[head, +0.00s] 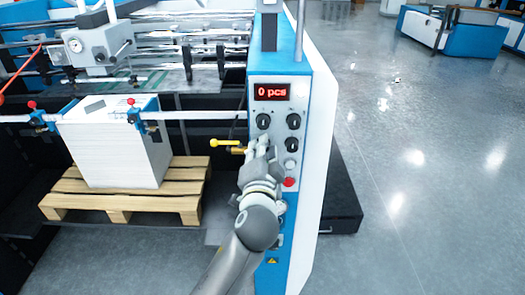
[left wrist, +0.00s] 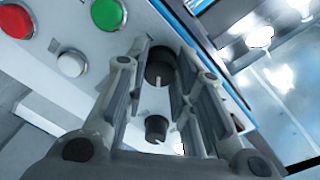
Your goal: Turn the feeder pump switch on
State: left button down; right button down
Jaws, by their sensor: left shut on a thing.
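The control panel (head: 277,102) carries black rotary switches, among them an upper left knob (head: 263,121), an upper right knob (head: 293,121) and a lower right knob (head: 292,145). I cannot read any label that names the feeder pump switch. My left gripper (head: 258,146) is at the panel's left side, below the upper left knob, and hides what it holds in the head view. In the left wrist view its fingers (left wrist: 165,70) are shut on a black knob (left wrist: 158,66) with a white pointer mark. Another black knob (left wrist: 156,128) shows nearer the palm. My right gripper is out of view.
A red display (head: 272,92) reads "0 pcs". A red button (head: 289,182) and a white button (head: 291,165) sit beside my gripper. A paper stack (head: 115,150) stands on a pallet (head: 130,205).

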pick_arm(q)
jog(key=shift+m, duration=1.2)
jog(key=c, duration=1.2)
grip_release()
jog(key=s, duration=1.2)
jog(key=shift+a+r, duration=0.15)
jog(key=shift+r, duration=0.1)
